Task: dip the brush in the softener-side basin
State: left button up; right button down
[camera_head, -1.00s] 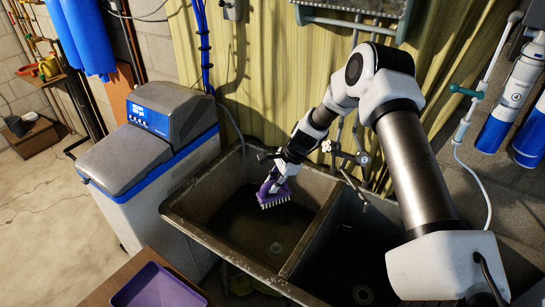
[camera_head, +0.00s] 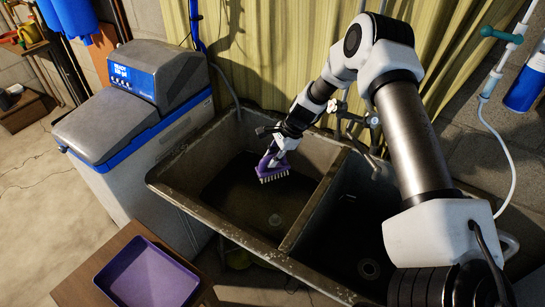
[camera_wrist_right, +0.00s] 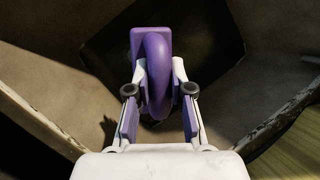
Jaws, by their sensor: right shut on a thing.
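The brush (camera_head: 273,172) has a purple body and pale bristles pointing down. My right gripper (camera_head: 277,155) is shut on its purple handle and holds it inside the left, softener-side basin (camera_head: 225,219), toward the back. In the right wrist view the purple brush (camera_wrist_right: 157,62) sits between the fingers of the gripper (camera_wrist_right: 159,90). The basin floor is dark, with a drain visible, and I cannot tell whether the bristles touch any water. The water softener (camera_head: 135,110), grey with a blue band, stands left of the basin. My left gripper is out of view.
A divider (camera_head: 312,215) separates the left basin from the right basin (camera_head: 350,235). A tap (camera_head: 355,118) is at the back wall near my right arm. A purple tray (camera_head: 148,275) lies on a wooden table at the front left.

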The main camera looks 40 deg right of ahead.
notch_tip(320, 180, down, 21)
jog(key=b, duration=1.9)
jog(key=shift+s+d+p, duration=0.2)
jog(key=shift+s+p, duration=0.1)
jog(key=shift+s, duration=0.15)
jog(key=shift+w, duration=0.1)
jog(key=shift+w+a, duration=0.2)
jog(key=shift+w, duration=0.2)
